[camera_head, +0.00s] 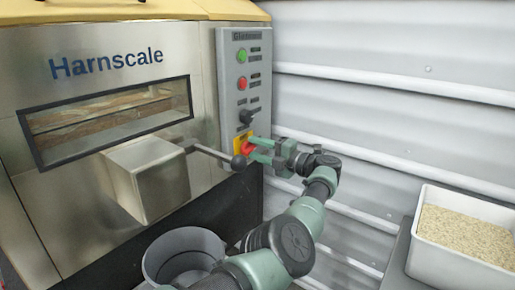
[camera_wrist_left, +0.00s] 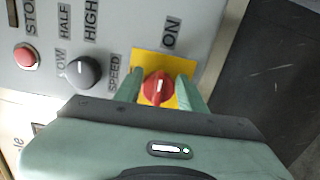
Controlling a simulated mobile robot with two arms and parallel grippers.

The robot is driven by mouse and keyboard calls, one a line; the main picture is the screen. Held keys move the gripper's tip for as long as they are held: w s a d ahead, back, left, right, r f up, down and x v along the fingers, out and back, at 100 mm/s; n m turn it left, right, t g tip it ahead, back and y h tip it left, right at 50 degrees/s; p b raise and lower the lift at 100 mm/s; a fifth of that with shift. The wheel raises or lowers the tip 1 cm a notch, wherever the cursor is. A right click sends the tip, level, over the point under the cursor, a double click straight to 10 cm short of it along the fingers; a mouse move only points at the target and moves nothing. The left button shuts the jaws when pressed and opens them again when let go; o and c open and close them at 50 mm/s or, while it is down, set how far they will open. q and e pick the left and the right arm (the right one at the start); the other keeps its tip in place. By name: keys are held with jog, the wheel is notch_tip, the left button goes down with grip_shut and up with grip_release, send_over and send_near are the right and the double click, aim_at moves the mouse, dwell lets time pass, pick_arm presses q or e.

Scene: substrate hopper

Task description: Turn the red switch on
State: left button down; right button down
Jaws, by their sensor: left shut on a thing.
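The red switch (camera_wrist_left: 158,88) is a round knob with a white line, on a yellow plate (camera_wrist_left: 146,62) of the grey control panel. In the left wrist view the line runs roughly up and down, and the "ON" label lies above the plate. In the head view the red switch (camera_head: 247,148) is low on the panel, partly covered. My left gripper (camera_wrist_left: 159,92) is shut on the red switch, one finger on each side. In the head view my left gripper (camera_head: 254,150) reaches it from the right. My right gripper is not in view.
The panel (camera_head: 231,50) also has a green button (camera_head: 242,55), a red button (camera_head: 242,83) and a black speed knob (camera_head: 246,117). A grey bucket (camera_head: 184,240) stands below; a white granule bin (camera_head: 430,232) is at right.

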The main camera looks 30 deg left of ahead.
pick_arm(q)
jog(key=shift+a+m, duration=0.15)
jog(key=shift+m, duration=0.25)
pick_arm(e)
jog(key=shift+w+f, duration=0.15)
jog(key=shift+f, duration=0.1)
pick_arm(q)
jog(key=c, duration=1.1)
grip_release()
jog(key=shift+o, duration=1.2)
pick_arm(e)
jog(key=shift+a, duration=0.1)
pick_arm(q)
jog(key=shift+d, duration=0.2)
jog(key=d, duration=0.7)
jog(key=shift+s+d, duration=0.2)
jog(key=shift+s, duration=0.1)
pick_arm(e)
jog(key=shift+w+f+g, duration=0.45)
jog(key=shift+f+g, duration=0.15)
